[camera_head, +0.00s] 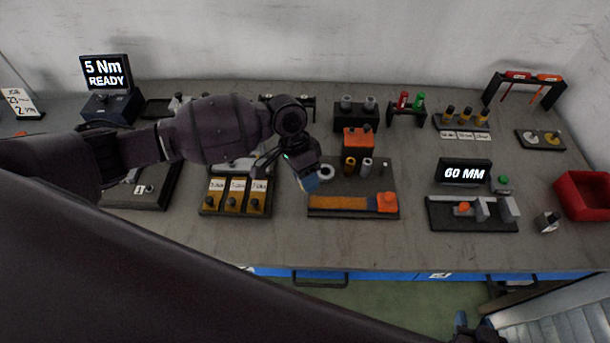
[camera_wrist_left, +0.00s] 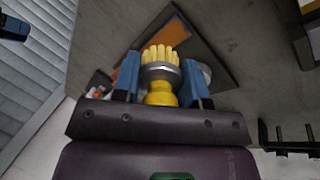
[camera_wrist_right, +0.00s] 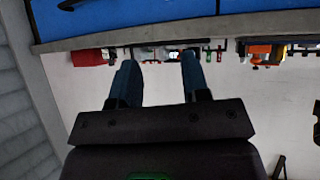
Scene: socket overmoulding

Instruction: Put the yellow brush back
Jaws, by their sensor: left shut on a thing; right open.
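The yellow brush (camera_wrist_left: 161,75) shows in the left wrist view, with yellow bristles, a grey metal collar and a yellow lower part. My left gripper (camera_wrist_left: 160,82) is shut on it, one blue finger on each side, bristles pointing away from the wrist. In the head view my left gripper (camera_head: 308,180) hangs over the bench, just above the left end of a dark tray with an orange strip (camera_head: 340,203); the brush is mostly hidden there. My right gripper (camera_wrist_right: 158,75) is open and empty in the right wrist view, in front of the bench edge.
A black rack (camera_head: 303,99) stands behind my left gripper, partly hidden. An orange block holder (camera_head: 357,141) is close to its right. Yellow-tipped holders (camera_head: 467,114), a 60 MM display (camera_head: 464,173) and a red bin (camera_head: 583,195) stand farther right.

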